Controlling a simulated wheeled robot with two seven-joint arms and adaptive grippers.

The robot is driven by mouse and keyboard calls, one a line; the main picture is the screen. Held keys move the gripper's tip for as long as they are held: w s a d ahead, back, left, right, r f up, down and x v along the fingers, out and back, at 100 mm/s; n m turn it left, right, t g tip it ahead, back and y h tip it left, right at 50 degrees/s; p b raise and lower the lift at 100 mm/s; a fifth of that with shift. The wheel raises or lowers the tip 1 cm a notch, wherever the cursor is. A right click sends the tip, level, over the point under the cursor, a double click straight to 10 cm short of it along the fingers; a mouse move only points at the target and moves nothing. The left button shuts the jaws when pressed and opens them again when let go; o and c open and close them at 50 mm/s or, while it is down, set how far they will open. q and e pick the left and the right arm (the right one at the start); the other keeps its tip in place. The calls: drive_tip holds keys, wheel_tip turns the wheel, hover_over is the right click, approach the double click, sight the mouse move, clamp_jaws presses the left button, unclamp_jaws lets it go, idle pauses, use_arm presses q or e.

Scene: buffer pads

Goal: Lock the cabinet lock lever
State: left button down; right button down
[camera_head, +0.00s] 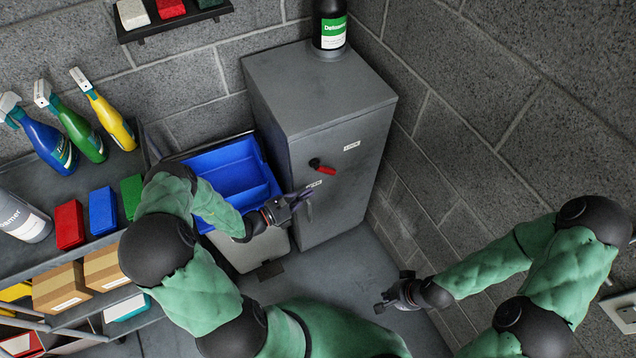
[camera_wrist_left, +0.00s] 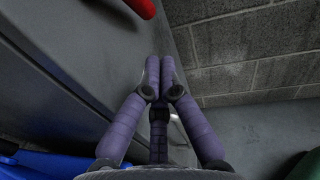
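The grey cabinet (camera_head: 335,185) stands in the corner with its door facing me. Its lock lever has a red handle (camera_head: 325,169) on a dark pivot and tilts down to the right, between the "LOCK" label (camera_head: 352,146) at upper right and a lower label (camera_head: 314,184). In the left wrist view the red handle (camera_wrist_left: 142,7) shows at the top edge. My left gripper (camera_head: 308,194) is in front of the door, below and left of the lever and apart from it. Its fingers (camera_wrist_left: 160,66) are together with nothing between them. My right gripper (camera_head: 383,300) hangs low at the right, away from the cabinet; its fingers are unclear.
A metal door handle (camera_head: 309,210) is beside my left gripper. A blue bin (camera_head: 222,165) stands left of the cabinet. A black bottle (camera_head: 330,25) is on the cabinet top. Shelves with spray bottles (camera_head: 75,130) and boxes are at the left. A block wall (camera_head: 470,120) bounds the right.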

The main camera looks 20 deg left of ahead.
sight(331, 173)
use_arm(q)
drive_tip(key=shift+w+d+r+b, duration=0.15)
drive_tip(key=shift+w+d+r, duration=0.25)
drive_tip(key=shift+w, duration=0.35)
drive_tip(key=shift+w+d+r+b, duration=0.2)
drive_tip(key=shift+w+d+r, duration=0.25)
drive_tip(key=shift+w, duration=0.25)
drive_tip(key=shift+w+d+r+b, duration=0.15)
drive_tip(key=shift+w+d+r, duration=0.25)
drive_tip(key=shift+w, duration=0.35)
drive_tip(key=shift+w+d+t+h+b, duration=0.2)
drive_tip(key=shift+w+t+h+b, duration=0.1)
drive_tip(key=shift+t+h+b, duration=0.25)
drive_tip(key=shift+w+d, duration=0.15)
drive_tip(key=shift+w+d+r+t+h+p, duration=0.2)
drive_tip(key=shift+w+d+r+t, duration=0.2)
drive_tip(key=shift+w+d, duration=0.15)
drive_tip(key=shift+w+d+r+t+h+p, duration=0.15)
drive_tip(key=shift+w+d+r+t, duration=0.1)
drive_tip(key=shift+w+d+r, duration=0.3)
drive_tip(key=shift+w, duration=0.2)
drive_tip(key=shift+f, duration=0.1)
idle(0.6)
